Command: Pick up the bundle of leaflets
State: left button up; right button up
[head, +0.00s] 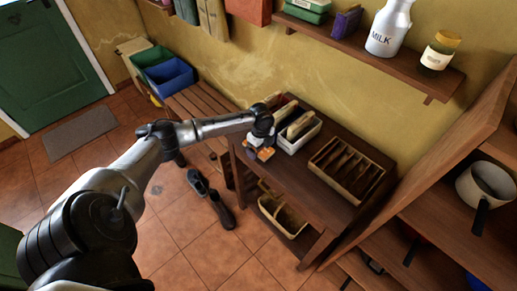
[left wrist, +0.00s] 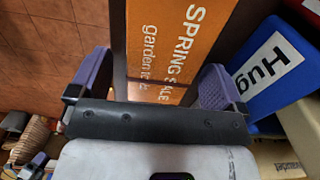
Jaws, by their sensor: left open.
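The bundle of leaflets (left wrist: 165,45) is orange with white "SPRING SALE" lettering. It lies flat near the edge of the dark wooden table (head: 322,208), and a small orange part of it shows in the head view (head: 267,154). My left gripper (head: 261,147) is over the bundle at the table's left end. In the left wrist view its two purple-padded fingers (left wrist: 155,75) are apart, with the leaflets showing between them. The right finger overlaps the bundle's right side. I cannot tell whether either finger touches it. The bundle's near end is hidden by the gripper body. My right gripper is not in view.
A blue item (left wrist: 275,70) labelled "Hug" is close to the right finger. A white box (head: 301,137) and a wooden divided tray (head: 346,169) stand on the table. A slatted bench (head: 196,104) is behind left. Shoes (head: 222,211) lie on the tiled floor.

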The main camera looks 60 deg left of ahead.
pick_arm(q)
jog(key=shift+c, duration=0.4)
jog(key=c, duration=0.9)
jog(key=shift+c, duration=0.2)
